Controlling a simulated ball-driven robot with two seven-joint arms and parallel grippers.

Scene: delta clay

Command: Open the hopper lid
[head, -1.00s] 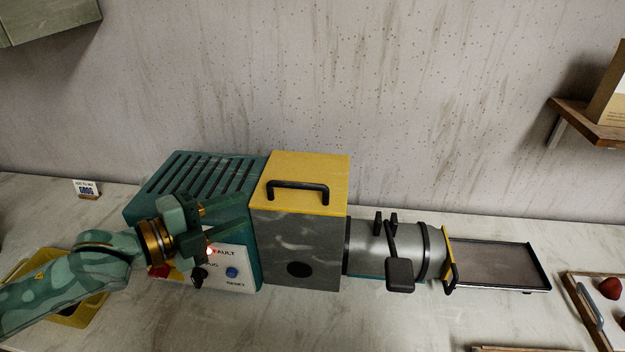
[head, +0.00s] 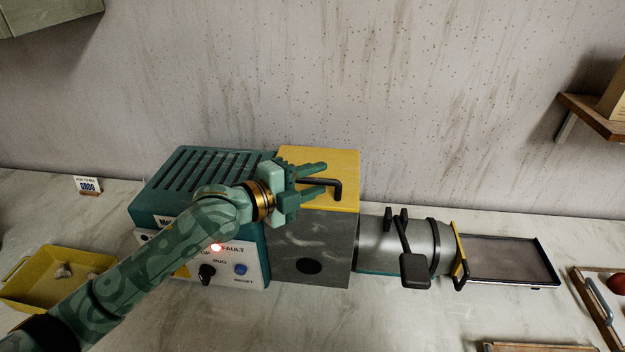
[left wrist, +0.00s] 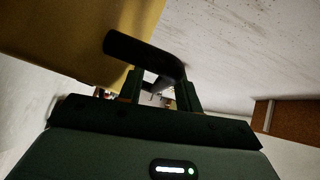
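The hopper is a grey block (head: 310,240) with a yellow lid (head: 345,165) on top, lying flat and shut. The lid has a black bar handle (head: 337,190). My left gripper (head: 325,178) is over the lid at the handle, its two fingers apart and pointing right. In the left wrist view the handle (left wrist: 140,50) is just ahead of the open fingers (left wrist: 160,92), with part of it showing between them. I cannot tell whether the fingers touch it. The gripper hides the handle's left part in the head view. My right gripper is not in view.
A metal barrel (head: 375,240) with a black lever and a tray (head: 510,260) extend right. A yellow tray (head: 30,295) sits at left.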

